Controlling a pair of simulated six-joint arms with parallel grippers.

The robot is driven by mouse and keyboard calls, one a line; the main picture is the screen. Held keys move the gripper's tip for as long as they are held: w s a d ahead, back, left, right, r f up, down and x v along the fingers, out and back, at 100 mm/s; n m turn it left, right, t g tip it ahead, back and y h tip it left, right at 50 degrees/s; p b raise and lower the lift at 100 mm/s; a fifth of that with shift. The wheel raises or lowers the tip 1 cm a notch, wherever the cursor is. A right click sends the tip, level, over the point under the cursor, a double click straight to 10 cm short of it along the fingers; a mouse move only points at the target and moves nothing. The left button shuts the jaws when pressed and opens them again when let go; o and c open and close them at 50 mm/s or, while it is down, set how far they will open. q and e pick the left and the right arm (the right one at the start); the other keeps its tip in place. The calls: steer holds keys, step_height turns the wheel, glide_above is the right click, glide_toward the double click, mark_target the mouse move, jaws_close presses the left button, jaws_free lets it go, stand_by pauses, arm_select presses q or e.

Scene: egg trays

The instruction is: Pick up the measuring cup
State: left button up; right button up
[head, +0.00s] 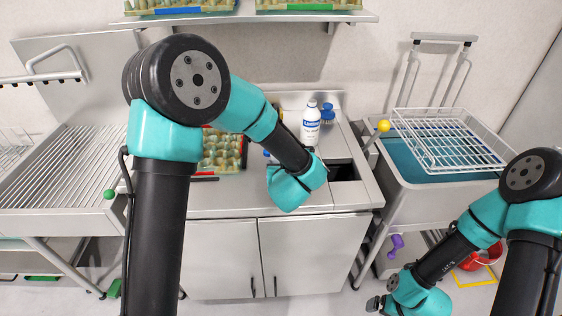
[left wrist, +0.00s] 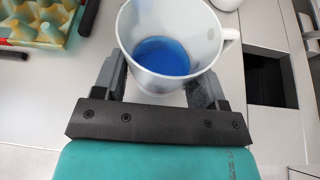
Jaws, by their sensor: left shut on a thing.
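The measuring cup (left wrist: 208,78) is white and translucent, with a handle on its right side and blue liquid in the bottom. It shows in the left wrist view between the fingers of my left gripper (left wrist: 163,88), which is shut on it. I cannot tell whether the cup is resting on the counter or lifted. In the head view my left wrist (head: 297,183) is over the counter's front part and hides the cup and the fingers. My right gripper (head: 375,303) is low at the bottom right, in front of the cabinets; its finger opening is too small to tell.
An egg tray (head: 222,165) lies left of my left wrist on the counter (head: 235,200). A white bottle with a blue label (head: 311,128) and a blue brush (head: 327,114) stand behind. A dark opening (head: 343,171) is at the right. A wire rack (head: 440,135) covers a sink.

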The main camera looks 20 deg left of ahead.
arm_select(q)
steer(key=shift+s+d+r, duration=0.1)
steer(key=shift+s+d, duration=0.2)
steer(key=shift+s, duration=0.7)
steer(key=shift+s+d+r, duration=0.1)
steer(key=shift+s+d, duration=0.15)
steer(key=shift+s, duration=0.75)
steer(key=shift+s+d+r, duration=0.1)
steer(key=shift+s+d, duration=0.2)
steer(key=shift+s, duration=0.7)
